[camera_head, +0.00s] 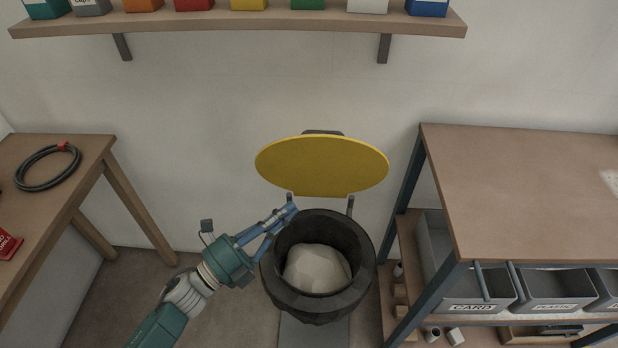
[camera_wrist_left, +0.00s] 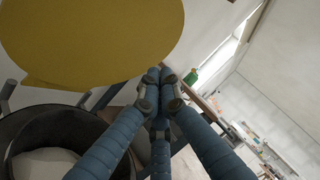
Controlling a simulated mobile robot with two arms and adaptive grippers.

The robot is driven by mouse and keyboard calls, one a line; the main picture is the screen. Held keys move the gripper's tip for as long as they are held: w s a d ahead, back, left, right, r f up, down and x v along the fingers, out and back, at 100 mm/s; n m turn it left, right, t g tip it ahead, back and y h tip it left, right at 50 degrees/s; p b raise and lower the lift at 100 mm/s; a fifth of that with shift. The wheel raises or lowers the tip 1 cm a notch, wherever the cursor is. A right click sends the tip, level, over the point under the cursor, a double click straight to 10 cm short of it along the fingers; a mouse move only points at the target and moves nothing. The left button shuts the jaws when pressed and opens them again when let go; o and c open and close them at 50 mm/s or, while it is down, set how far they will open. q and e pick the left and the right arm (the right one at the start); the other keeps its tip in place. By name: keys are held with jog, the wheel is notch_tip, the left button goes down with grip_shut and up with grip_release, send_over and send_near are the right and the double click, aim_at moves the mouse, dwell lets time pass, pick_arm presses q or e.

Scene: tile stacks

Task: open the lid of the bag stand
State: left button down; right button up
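The bag stand's round yellow lid (camera_head: 322,166) stands raised behind the black bag stand (camera_head: 272,284), leaning back close to the wall. Its underside or top face is turned toward me. The stand's mouth is open, and a pale bag or filling (camera_head: 317,268) shows inside. My left gripper (camera_head: 291,210) is at the left rear of the rim, just below and left of the lid. In the left wrist view its blue fingers (camera_wrist_left: 160,76) come together at the tips with nothing between them. The lid (camera_wrist_left: 95,35) fills the upper left there. My right gripper is not in view.
A wooden table with a coiled black hose (camera_head: 48,168) stands at the left. A brown workbench (camera_head: 520,190) with grey labelled bins (camera_head: 478,300) stands close at the right. A wall shelf (camera_head: 240,27) with colored boxes runs above the lid.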

pick_arm(q)
send_near(335, 155)
jog(key=d, duration=0.4)
jog(key=shift+w+a+r+p, duration=0.15)
jog(key=shift+w+r, duration=0.1)
jog(key=shift+w, duration=0.6)
jog(key=shift+w+r+p, duration=0.15)
jog(key=shift+w+r, duration=0.15)
jog(key=shift+w, duration=0.55)
